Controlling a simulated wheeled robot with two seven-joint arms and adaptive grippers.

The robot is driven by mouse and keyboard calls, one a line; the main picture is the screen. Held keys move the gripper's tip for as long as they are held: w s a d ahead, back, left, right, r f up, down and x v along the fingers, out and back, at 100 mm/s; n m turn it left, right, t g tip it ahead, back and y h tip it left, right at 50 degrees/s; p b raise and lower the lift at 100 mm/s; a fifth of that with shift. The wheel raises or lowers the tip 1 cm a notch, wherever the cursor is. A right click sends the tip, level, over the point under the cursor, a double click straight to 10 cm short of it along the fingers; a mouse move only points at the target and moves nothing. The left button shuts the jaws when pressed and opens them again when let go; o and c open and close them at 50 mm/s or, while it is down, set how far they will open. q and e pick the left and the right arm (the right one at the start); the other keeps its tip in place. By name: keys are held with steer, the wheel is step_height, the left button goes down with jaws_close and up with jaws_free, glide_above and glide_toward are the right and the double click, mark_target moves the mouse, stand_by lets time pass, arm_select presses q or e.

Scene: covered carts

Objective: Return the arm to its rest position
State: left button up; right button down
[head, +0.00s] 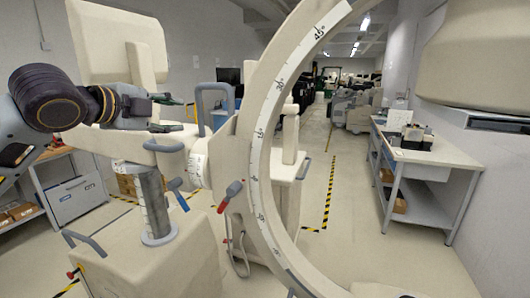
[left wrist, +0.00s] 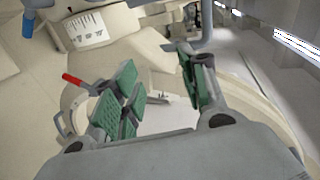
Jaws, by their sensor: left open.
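My left arm comes in from the left in the head view and ends in my left gripper (head: 174,113), seen side-on. In the left wrist view the left gripper (left wrist: 160,95) has its green-padded fingers spread apart, with nothing between them. In the head view it is in front of a cream medical machine (head: 135,255), above its column and near its arm. Whether it touches the machine I cannot tell. My right gripper is not in view.
A large C-shaped arc (head: 258,150) with a printed scale stands close in the middle. A red handle (head: 230,195) sticks out beside it. A grey workbench (head: 425,155) stands at the right. Floor with yellow-black tape (head: 329,190) is open between them.

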arm_select(q)
steer(key=s+d+f+n+g, duration=0.1)
steer(key=d+f+n, duration=0.2)
steer(key=f, duration=0.9)
steer(key=s+d+f+n+g+y, duration=0.1)
steer(key=d+f+n+g, duration=0.1)
steer(key=f, duration=0.9)
steer(key=s+d+f+n+g, duration=0.1)
steer(key=d+f+n, duration=0.2)
steer(key=f, duration=0.9)
steer(key=s+a+f+n+g+y, duration=0.1)
steer(key=s+a+f+n+g, duration=0.2)
steer(key=s+f, duration=0.5)
steer(key=s+a+f+n+g+y, duration=0.1)
steer(key=s+a+f+n+y, duration=0.1)
steer(key=s+f+n, duration=0.4)
steer(key=s+a+f+n+g+y, duration=0.1)
steer(key=s+a+f+n+g, duration=0.15)
steer(key=s+f, duration=0.75)
step_height(320, 180, down, 33)
steer(key=s+g, duration=0.1)
steer(key=s+a+f, duration=0.2)
steer(key=s+f, duration=0.8)
steer(key=s, duration=0.1)
steer(key=s+a+f+g+b, duration=0.1)
steer(key=s+a+f, duration=0.1)
steer(key=s+f, duration=0.9)
steer(key=shift+s+a+m, duration=0.25)
steer(key=shift+s+m, duration=0.1)
steer(key=shift+s, duration=0.15)
